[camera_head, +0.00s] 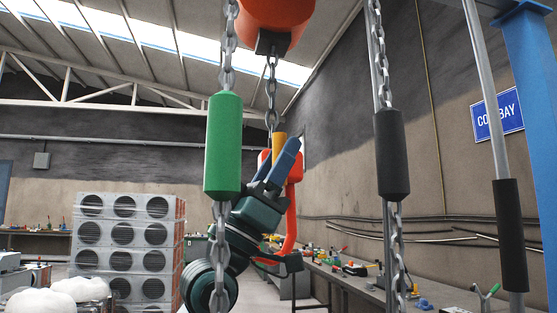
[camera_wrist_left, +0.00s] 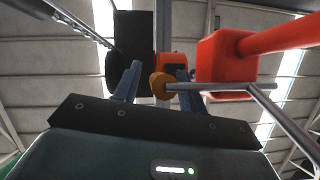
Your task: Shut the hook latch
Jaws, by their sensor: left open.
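The red-orange hook (camera_head: 294,195) hangs below a yellow collar (camera_head: 279,147) on a chain in the middle of the head view. My left gripper (camera_head: 284,160) is raised at the hook's upper part, with its blue fingers overlapping it. The left wrist view shows the gripper (camera_wrist_left: 158,76) open, its fingers on either side of a yellow-orange piece (camera_wrist_left: 160,86). Contact cannot be told. A red block and arm (camera_wrist_left: 225,65) and a thin grey bar (camera_wrist_left: 210,87) lie just right of the fingers. I cannot clearly make out the latch. My right gripper is not in view.
An orange hoist body (camera_head: 275,20) hangs above. Chains with a green sleeve (camera_head: 223,145) and a dark sleeve (camera_head: 391,150) hang nearer, either side of the hook. A cluttered workbench (camera_head: 345,285) runs along the right wall. Stacked grey units (camera_head: 125,245) stand left.

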